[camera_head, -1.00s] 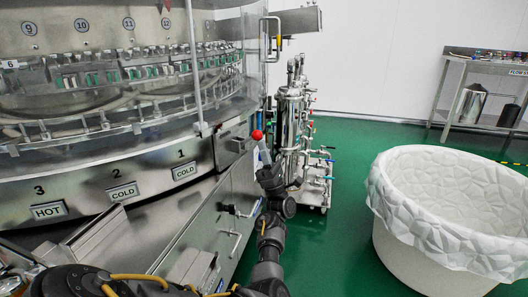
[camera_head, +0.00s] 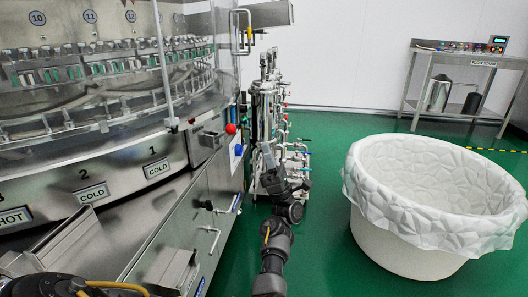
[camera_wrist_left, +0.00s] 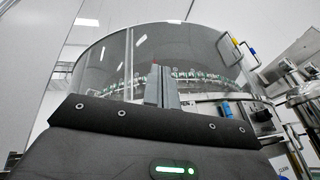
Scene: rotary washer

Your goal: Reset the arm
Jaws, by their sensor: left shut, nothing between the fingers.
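My left gripper (camera_head: 267,153) is raised in the middle of the head view, its fingers pointing up and away. It is shut and empty. In the left wrist view its two grey fingers (camera_wrist_left: 161,87) stand together. The rotary washer (camera_head: 70,190) fills the left side, with COLD and HOT labels and numbered windows. A red ball knob (camera_head: 231,129) sits at its right edge, left of my fingertips in the picture. A blue round part (camera_head: 238,150) shows below it. My right gripper is not in view.
Steel tanks and pipework (camera_head: 266,108) stand just behind my left gripper. A large white lined tub (camera_head: 395,245) stands on the right. A steel table (camera_head: 455,60) is at the back right. Green floor (camera_head: 325,220) lies clear between washer and tub.

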